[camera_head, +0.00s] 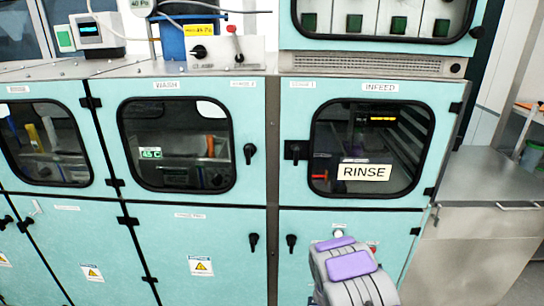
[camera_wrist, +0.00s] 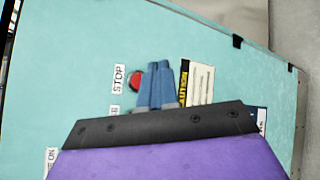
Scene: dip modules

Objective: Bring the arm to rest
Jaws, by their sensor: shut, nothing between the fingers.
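My arm (camera_head: 348,272), grey with purple panels, rises from the bottom edge in the head view, in front of the lower cabinet door under the infeed window. In the wrist view my gripper (camera_wrist: 160,67) shows as two blue fingers side by side, shut and empty. Behind the fingers is a teal panel (camera_wrist: 90,40) with a red stop button (camera_wrist: 135,81) just left of them. I cannot tell how far the fingertips are from the panel. The gripper is hidden behind the arm in the head view.
Teal cabinets (camera_head: 185,232) with windows and black handles fill the front. A RINSE sign (camera_head: 364,172) shows in the infeed window (camera_head: 370,148). A grey metal counter (camera_head: 495,180) stands at the right. A yellow-and-white label (camera_wrist: 197,83) is right of the fingers.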

